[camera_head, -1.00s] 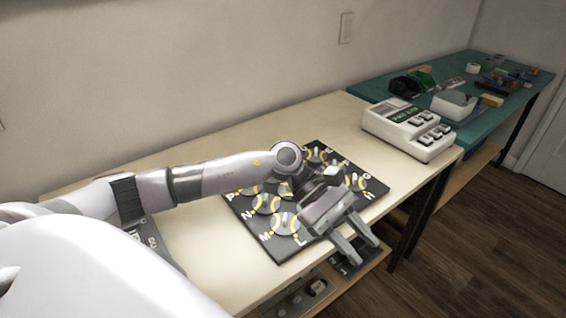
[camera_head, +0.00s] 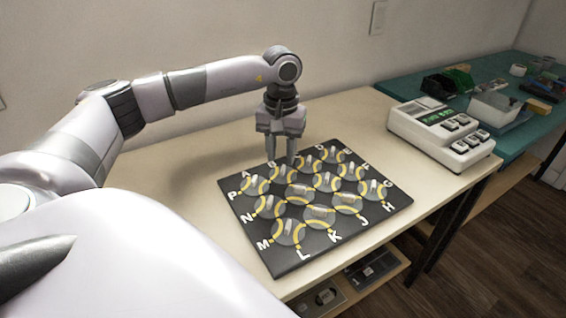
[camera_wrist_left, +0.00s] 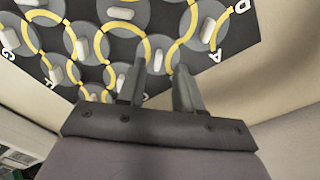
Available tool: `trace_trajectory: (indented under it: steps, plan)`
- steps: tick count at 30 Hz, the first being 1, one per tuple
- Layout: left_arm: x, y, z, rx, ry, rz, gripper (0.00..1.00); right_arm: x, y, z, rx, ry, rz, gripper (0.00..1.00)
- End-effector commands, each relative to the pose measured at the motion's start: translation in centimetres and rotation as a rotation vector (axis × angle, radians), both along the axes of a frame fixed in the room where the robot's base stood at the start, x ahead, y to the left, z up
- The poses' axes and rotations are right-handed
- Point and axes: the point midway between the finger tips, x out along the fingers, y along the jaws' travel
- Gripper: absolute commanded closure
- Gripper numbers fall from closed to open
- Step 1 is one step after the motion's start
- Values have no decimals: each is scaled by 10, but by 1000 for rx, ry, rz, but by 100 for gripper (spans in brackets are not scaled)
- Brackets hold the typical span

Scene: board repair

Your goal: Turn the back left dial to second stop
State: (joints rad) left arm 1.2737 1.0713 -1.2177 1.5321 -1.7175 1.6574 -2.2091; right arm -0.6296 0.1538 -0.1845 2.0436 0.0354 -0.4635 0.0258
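A black board (camera_head: 283,262) with several round grey dials, yellow arcs and white letters lies on the pale table. The dial at its back left corner (camera_head: 254,184), between letters P and A, has a raised grip. My left gripper (camera_head: 282,160) points down over the board's back edge, right of that dial, with fingers apart and nothing between them. In the left wrist view the fingers (camera_wrist_left: 160,68) are parted and overlap the board (camera_wrist_left: 75,9) among several dials; I cannot tell whether they touch one. My right gripper is not in view.
A lower shelf (camera_head: 388,262) shows under the table's front edge. Bare table lies left of the board.

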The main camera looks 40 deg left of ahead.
Motion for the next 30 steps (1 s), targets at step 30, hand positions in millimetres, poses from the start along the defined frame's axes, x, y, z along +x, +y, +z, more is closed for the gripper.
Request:
trace_trajectory:
  steps: [30]
  plan:
    - [0, -1, -40, -3, -1, 9, 100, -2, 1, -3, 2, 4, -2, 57]
